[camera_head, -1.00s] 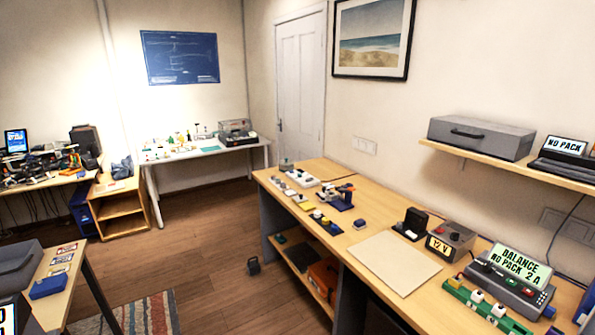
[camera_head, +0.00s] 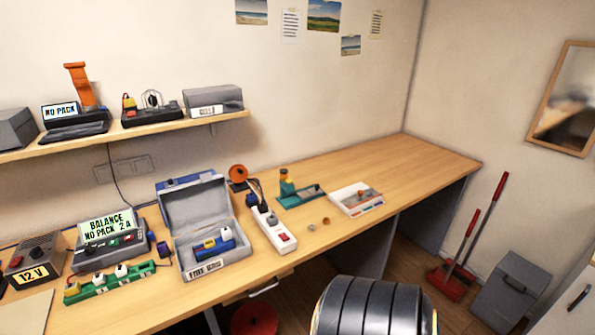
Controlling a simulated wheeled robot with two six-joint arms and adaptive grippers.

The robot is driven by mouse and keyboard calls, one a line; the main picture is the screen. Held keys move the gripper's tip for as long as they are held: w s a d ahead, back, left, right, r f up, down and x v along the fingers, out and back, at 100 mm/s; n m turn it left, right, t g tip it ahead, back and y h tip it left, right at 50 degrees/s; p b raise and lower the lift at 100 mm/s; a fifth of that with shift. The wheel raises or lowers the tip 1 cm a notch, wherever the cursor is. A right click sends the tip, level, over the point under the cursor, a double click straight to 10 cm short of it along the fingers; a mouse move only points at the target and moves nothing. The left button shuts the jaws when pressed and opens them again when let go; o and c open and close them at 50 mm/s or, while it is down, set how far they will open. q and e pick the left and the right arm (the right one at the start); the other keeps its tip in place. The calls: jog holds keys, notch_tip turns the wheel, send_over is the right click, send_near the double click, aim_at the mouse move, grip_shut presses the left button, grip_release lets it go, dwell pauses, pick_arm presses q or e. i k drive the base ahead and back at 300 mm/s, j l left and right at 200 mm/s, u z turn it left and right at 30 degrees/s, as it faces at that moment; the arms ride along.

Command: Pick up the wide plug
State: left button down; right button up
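I cannot tell for sure which thing is the wide plug. A white power strip (camera_head: 283,238) with a red switch lies on the bench right of the open grey box. A dark plug-like block (camera_head: 252,199) sits at its far end, and a smaller grey piece (camera_head: 272,218) sits nearer its middle. A green strip (camera_head: 112,284) at the left carries small white plugs (camera_head: 121,270). Neither of my grippers is in view.
The open grey case (camera_head: 207,228) holds a blue and yellow item. The charger (camera_head: 108,245) reads "BALANCE NO PACK 2 A". A white tray (camera_head: 356,199) and a teal fixture (camera_head: 300,195) stand further right. A dark ribbed rounded shape (camera_head: 372,307) is in front. The bench's right end is clear.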

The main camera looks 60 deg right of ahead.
aim_at(226, 232)
jog(key=z, duration=1.45)
jog(key=i+l+u, duration=0.1)
jog(key=l+u, duration=0.3)
jog(key=j, duration=0.1)
